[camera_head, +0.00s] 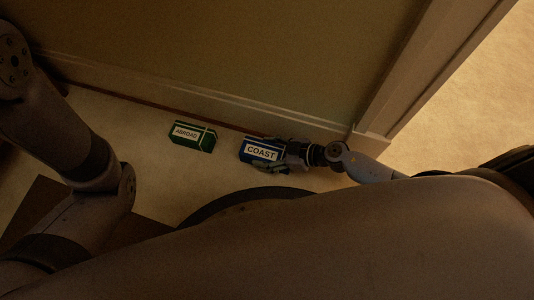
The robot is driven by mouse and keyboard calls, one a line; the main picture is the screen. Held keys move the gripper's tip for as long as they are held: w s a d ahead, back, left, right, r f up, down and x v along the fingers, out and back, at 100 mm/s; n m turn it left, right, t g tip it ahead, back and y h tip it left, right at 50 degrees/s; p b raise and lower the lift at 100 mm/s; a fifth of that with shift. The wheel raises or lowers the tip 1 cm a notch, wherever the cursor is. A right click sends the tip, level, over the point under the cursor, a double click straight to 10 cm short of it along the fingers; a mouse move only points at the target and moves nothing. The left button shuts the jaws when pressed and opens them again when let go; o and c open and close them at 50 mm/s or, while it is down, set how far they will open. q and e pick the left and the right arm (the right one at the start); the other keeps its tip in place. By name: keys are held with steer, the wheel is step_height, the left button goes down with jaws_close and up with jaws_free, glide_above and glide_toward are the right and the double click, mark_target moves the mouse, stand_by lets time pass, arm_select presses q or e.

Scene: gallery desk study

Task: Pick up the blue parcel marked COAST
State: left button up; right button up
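The blue parcel (261,152) marked COAST, with a white label facing up toward me, lies on the pale floor close to the wall. My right gripper (283,157) reaches it from the right, with fingers at its right end. One finger shows along the parcel's near side; the far finger is partly hidden. I cannot tell whether the fingers press on the parcel. My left arm comes in from the left, but its gripper does not show.
A green parcel (192,136) marked ABROAD lies left of the blue one, with a gap between them. The wall (230,60) and its baseboard run close behind both. A door frame (410,85) stands at the right. A dark mat (40,205) lies at lower left.

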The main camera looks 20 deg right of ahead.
steer(key=c, duration=1)
